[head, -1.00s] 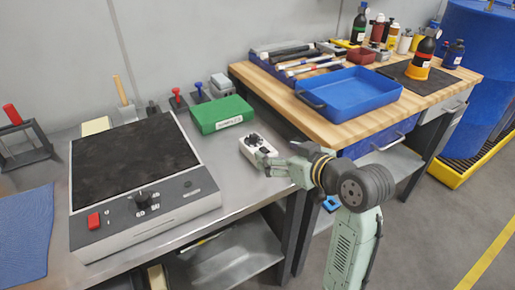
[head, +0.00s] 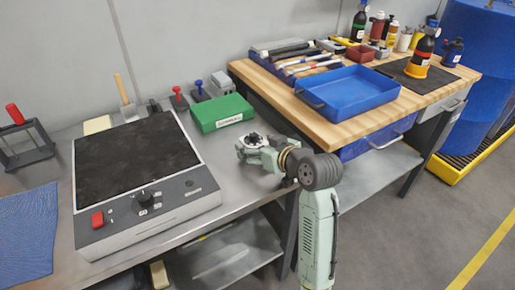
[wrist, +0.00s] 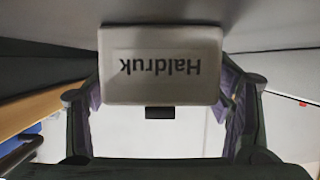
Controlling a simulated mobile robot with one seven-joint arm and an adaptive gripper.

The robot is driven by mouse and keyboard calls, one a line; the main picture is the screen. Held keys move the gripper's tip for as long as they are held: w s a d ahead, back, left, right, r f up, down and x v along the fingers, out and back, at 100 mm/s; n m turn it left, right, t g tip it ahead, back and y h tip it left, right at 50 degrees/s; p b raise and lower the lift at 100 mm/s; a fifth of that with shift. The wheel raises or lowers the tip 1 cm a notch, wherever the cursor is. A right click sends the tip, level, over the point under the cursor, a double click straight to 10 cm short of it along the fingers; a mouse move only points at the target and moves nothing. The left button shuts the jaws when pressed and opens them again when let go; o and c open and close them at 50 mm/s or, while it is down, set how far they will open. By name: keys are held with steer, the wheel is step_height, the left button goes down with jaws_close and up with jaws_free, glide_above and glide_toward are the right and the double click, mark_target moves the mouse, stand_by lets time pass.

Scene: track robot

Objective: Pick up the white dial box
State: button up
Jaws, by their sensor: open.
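The white dial box (head: 253,139) stands on the grey metal bench, right of the green box. In the head view its dark dial shows, and my gripper hides most of the rest. My gripper (head: 250,150) is open, low over the bench, with its fingers at the box. In the wrist view the box (wrist: 160,65) shows a pale face with the word "Haldruk" upside down. It lies between the two fingers, one on each side. I cannot tell whether either finger touches it.
A green box (head: 221,113) stands just behind and left. A large device with a black top (head: 137,160) fills the bench to the left. Stamps (head: 198,88) stand at the back. The wooden table (head: 330,128) on the right carries a blue tray (head: 348,92).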

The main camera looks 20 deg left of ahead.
steer(key=shift+c, duration=0.5)
steer(key=c, duration=1.3)
